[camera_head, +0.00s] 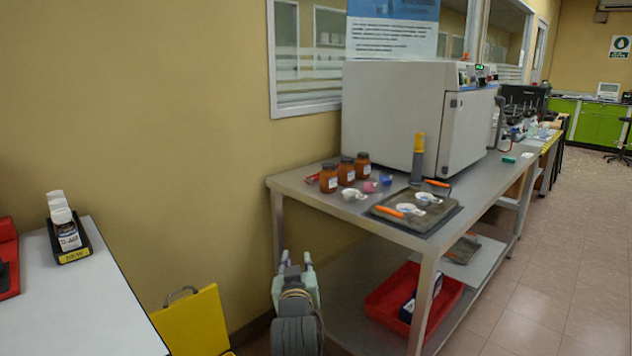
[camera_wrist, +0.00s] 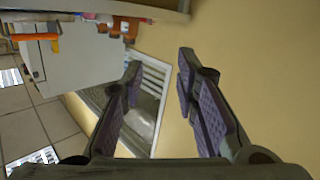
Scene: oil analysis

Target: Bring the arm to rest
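My gripper (camera_head: 295,262) is in front of the wall, left of the steel table in the head view, with its fingers pointing up. In the wrist view my gripper (camera_wrist: 159,68) is open, its two dark fingers with purple pads apart and nothing between them. The wall (camera_wrist: 225,60) and window (camera_wrist: 150,95) are behind the fingers. Most of my arm is out of view.
The steel table (camera_head: 300,181) holds brown bottles (camera_head: 329,179), small cups, a dark tray (camera_head: 388,213) and a large white oven (camera_head: 392,115). A red bin (camera_head: 450,300) is underneath. A white table (camera_head: 90,310) and yellow case (camera_head: 190,325) stand left.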

